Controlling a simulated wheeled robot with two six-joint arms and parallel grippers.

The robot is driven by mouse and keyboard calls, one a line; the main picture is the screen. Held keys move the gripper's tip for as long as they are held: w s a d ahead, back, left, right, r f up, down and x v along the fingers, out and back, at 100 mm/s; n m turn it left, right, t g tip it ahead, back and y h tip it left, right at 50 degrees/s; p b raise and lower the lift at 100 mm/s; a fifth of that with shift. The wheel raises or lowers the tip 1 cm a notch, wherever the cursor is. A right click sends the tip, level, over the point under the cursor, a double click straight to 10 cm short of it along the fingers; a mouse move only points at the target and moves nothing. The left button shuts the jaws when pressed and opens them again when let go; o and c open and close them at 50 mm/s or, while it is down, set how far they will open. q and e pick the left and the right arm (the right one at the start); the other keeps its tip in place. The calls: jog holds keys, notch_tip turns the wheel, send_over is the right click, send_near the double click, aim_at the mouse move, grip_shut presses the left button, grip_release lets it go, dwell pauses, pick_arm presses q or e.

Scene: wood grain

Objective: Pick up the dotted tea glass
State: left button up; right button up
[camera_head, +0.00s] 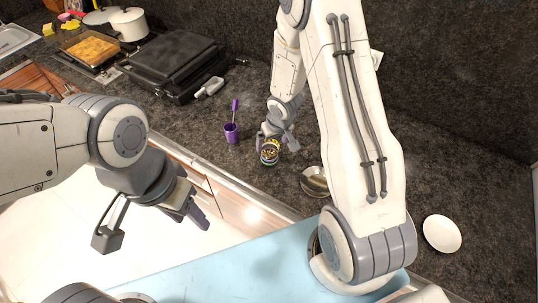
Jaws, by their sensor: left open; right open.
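The dotted tea glass (269,156), small and dark with coloured dots, stands on the dark countertop near its front edge. My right gripper (275,144) is at the glass, with a finger visible on either side of it. Its jaws are open, and I cannot tell whether either finger touches the glass. My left gripper (193,208) is open and empty, in front of the counter and well away from the glass.
A purple cup (231,134) with a purple utensil stands left of the glass. A shiny metal bowl (314,182) sits to its right, partly hidden by my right arm. A black grill (174,66) stands behind left. A white plate (441,234) lies far right.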

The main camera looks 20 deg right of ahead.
aim_at(269, 151)
jog(key=b+x, duration=0.1)
jog(key=x, duration=0.2)
jog(key=shift+f, duration=0.25)
jog(key=shift+w+b+x, duration=0.1)
jog(key=shift+b+x, duration=0.5)
jog(key=shift+x, duration=0.75)
jog(key=shift+w+b+x, duration=0.15)
jog(key=shift+b+x, duration=0.4)
jog(key=shift+x, duration=0.85)
pick_arm(q)
notch_tip(269, 151, down, 4)
jog(key=shift+f, duration=0.1)
pick_arm(e)
jog(key=shift+a+r, duration=0.1)
grip_shut()
jog(key=shift+r, duration=0.1)
